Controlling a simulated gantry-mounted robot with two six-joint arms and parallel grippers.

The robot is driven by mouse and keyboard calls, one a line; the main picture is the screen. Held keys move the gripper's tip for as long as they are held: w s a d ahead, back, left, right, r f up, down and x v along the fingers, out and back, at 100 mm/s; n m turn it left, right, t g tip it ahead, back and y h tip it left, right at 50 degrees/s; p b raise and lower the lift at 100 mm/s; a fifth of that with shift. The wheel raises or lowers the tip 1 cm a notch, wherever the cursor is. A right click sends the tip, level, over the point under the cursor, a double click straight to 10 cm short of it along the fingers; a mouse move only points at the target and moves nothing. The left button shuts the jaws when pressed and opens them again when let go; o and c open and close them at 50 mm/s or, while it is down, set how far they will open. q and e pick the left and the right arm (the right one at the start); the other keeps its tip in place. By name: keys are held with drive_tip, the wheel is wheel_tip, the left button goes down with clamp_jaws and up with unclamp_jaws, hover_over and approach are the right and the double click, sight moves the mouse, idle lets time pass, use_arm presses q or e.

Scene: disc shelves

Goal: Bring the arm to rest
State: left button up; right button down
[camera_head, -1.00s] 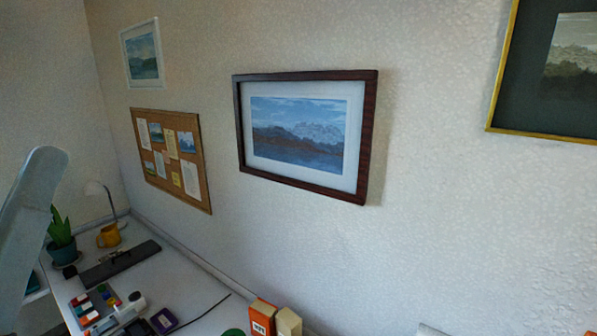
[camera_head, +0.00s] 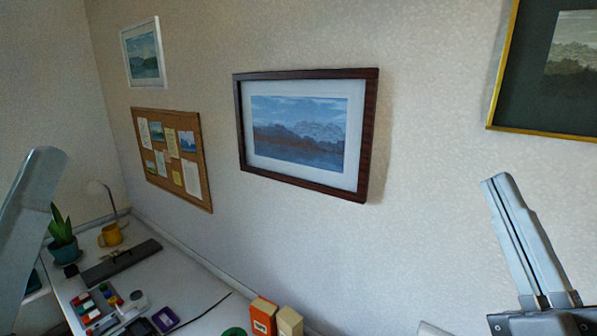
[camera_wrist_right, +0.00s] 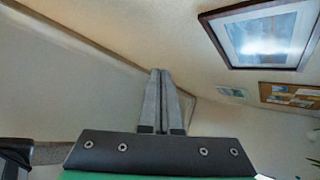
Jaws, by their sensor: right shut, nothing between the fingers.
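My right gripper (camera_head: 498,182) is raised at the lower right of the head view, in front of the bare wall. Its two long grey fingers lie together, shut, with nothing between them. In the right wrist view the same fingers (camera_wrist_right: 160,74) point up the picture, side by side and empty. My left gripper's fingers do not show. A grey part at the left edge of the head view appears to be mine.
A white desk (camera_head: 190,285) runs along the wall at lower left. A dark-framed picture (camera_head: 372,135) and a corkboard (camera_head: 205,185) hang on the wall.

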drive_tip(key=s+r+m+t+y, duration=0.15)
drive_tip(key=s+r+m, duration=0.35)
drive_tip(key=m, duration=0.7)
wheel_tip(320, 180, up, 17)
drive_tip(key=s+p, duration=0.1)
drive_tip(key=p, duration=1.6)
drive_tip(key=shift+a+f+m, duration=0.15)
drive_tip(key=shift+a+m, duration=0.05)
drive_tip(key=shift+m, duration=0.1)
drive_tip(key=shift+s+h, duration=0.15)
drive_tip(key=shift+h, duration=0.1)
